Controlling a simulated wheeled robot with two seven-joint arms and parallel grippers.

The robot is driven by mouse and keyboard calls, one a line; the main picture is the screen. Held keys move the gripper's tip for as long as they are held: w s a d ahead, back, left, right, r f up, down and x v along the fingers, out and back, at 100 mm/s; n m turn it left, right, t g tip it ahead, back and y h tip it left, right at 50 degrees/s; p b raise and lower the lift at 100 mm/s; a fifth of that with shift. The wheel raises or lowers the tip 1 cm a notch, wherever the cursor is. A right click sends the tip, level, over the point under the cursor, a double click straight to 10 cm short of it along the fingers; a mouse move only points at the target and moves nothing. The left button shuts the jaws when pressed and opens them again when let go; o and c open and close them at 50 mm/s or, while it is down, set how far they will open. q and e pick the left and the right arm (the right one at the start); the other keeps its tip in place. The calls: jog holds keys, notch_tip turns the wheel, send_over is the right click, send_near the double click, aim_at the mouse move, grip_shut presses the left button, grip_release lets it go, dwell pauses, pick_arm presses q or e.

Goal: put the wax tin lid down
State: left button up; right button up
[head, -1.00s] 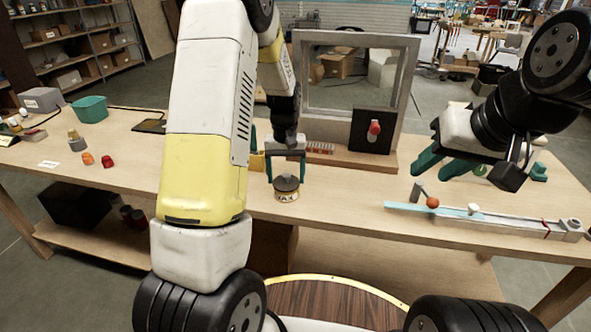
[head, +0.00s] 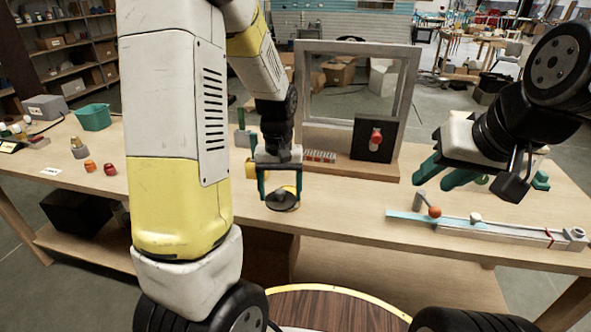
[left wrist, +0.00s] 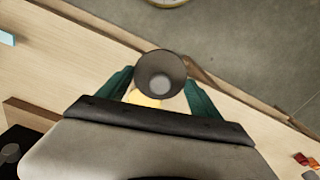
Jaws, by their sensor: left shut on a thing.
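My left gripper (head: 281,197) is shut on the dark grey wax tin lid (head: 282,203), which it holds tilted above the bench near its front edge. The left wrist view shows the lid (left wrist: 160,72) as a round disc with a paler centre between the teal fingers. The yellow wax tin (left wrist: 146,99) is mostly hidden beneath the lid and gripper there. A little of its yellow shows behind the lid in the head view. My right gripper (head: 439,173) hangs over the right part of the bench, its teal fingers apart, with nothing seen between them.
A grey frame (head: 352,100) with a black panel (head: 373,138) stands behind the left gripper. A long rail (head: 490,227) with an orange ball (head: 434,212) lies at right. Orange and red pieces (head: 109,169) and a teal bin (head: 94,117) are at left. Bench surface between is clear.

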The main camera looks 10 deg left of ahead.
pick_arm(q)
jog(key=s, duration=0.5)
jog(key=shift+s+r, duration=0.15)
jog(key=shift+r, duration=0.1)
jog(key=shift+s+d, duration=0.15)
jog(key=shift+s, duration=0.25)
jog(key=d+f, duration=0.4)
jog(key=d, duration=0.8)
send_over(326, 209)
jog(key=shift+s+d+f, duration=0.1)
jog(key=shift+s+f, duration=0.15)
jog(key=shift+f, duration=0.45)
jog(key=shift+w+f, duration=0.2)
jog(key=shift+w, duration=0.1)
jog(key=shift+f, duration=1.55)
jog(key=shift+f, duration=0.2)
jog(key=o, duration=1.4)
jog(key=shift+c, duration=0.2)
